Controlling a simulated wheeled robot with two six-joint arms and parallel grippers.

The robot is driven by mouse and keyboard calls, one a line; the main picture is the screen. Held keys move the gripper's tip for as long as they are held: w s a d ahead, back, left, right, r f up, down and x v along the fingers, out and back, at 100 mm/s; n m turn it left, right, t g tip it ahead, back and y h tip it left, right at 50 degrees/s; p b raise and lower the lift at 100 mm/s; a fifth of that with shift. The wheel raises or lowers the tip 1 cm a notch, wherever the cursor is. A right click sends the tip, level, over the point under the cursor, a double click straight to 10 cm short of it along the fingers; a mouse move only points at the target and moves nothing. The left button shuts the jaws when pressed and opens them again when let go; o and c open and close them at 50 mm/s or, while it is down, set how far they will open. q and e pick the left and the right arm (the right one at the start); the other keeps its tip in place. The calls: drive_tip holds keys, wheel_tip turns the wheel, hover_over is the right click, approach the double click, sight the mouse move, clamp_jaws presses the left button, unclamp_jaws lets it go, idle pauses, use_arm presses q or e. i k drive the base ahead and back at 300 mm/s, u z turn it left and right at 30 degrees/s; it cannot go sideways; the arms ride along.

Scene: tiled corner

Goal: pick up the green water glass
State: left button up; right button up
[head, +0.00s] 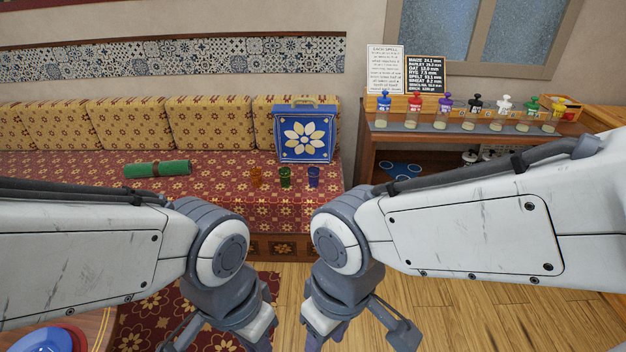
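The green water glass (286,177) stands upright on the red patterned bench seat, in the middle of a short row. An orange glass (256,177) stands to its left and a purple-blue glass (314,177) to its right, each a little apart from it. My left gripper shows only in part at the bottom edge of the head view, below and in front of the bench. My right gripper also shows only in part at the bottom edge, to the right of the left one. The fingertips of both are cut off or hidden, and neither is near the glasses.
A blue case with a flower (306,136) stands behind the glasses. A rolled green mat (157,169) lies on the seat (215,165) to the left. A wooden counter (450,135) at right holds several colored-top jars. A blue dish (45,340) is at bottom left.

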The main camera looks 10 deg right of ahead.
sight(285, 178)
drive_tip(key=u, duration=0.2)
drive_tip(key=i, duration=2.9)
drive_tip(key=z, duration=0.05)
